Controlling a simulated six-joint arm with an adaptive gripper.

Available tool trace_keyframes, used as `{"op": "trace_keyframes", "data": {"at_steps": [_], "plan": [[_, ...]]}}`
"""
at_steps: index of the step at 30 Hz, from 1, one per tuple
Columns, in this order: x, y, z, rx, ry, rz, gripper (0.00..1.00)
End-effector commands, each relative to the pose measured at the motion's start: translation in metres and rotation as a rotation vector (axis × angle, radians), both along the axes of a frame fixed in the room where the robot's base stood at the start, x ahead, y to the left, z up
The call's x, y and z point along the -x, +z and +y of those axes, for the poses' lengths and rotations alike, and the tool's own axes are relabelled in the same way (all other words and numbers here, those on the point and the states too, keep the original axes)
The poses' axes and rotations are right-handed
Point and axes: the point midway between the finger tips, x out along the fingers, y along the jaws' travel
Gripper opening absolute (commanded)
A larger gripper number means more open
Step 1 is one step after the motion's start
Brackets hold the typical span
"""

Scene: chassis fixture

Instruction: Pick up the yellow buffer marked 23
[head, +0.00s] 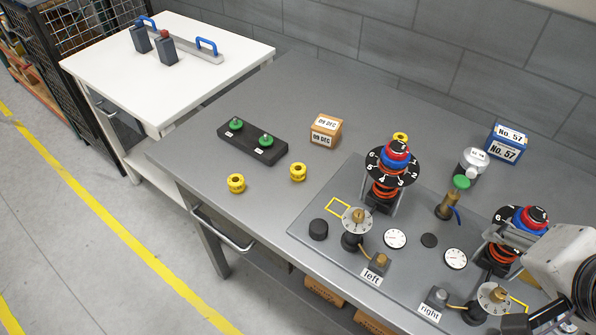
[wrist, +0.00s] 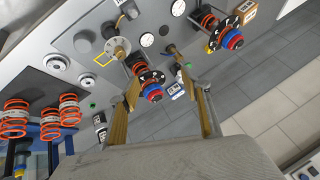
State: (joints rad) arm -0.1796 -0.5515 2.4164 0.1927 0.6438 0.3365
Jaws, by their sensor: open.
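Yellow ring-shaped buffers are in the head view. One buffer (head: 236,183) lies on the grey bench near its front left edge, and another yellow buffer (head: 298,172) lies to its right. A third yellow piece (head: 400,138) is partly hidden behind the left spring assembly. The marks on them are too small to read, so I cannot tell which is 23. My gripper (wrist: 166,92) is open in the wrist view, with nothing between its fingers. In the head view my arm is at the lower right, beside the right spring assembly, well away from the two front buffers.
A black holder (head: 252,144) with green knobs and a cardboard box (head: 325,130) stand behind the buffers. The left spring assembly (head: 391,165) rises tall from the fixture plate (head: 318,212). A blue box (head: 506,143) stands at the back right.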

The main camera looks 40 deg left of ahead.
Motion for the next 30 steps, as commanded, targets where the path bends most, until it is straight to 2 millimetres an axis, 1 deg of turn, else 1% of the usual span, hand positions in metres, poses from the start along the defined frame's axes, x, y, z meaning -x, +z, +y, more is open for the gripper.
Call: {"op": "trace_keyframes", "data": {"at_steps": [1,6,15,23,30], "plan": [[-0.011,0.002,0.015,-0.051,-0.02,0.002,0.47],[-0.043,0.011,0.06,-0.237,-0.12,0.005,0.47],[-0.091,0.019,0.141,-0.554,-0.315,0.058,0.47],[-0.12,0.015,0.209,-0.808,-0.506,0.136,0.47],[-0.137,0.001,0.268,-1.022,-0.699,0.218,0.47]]}}
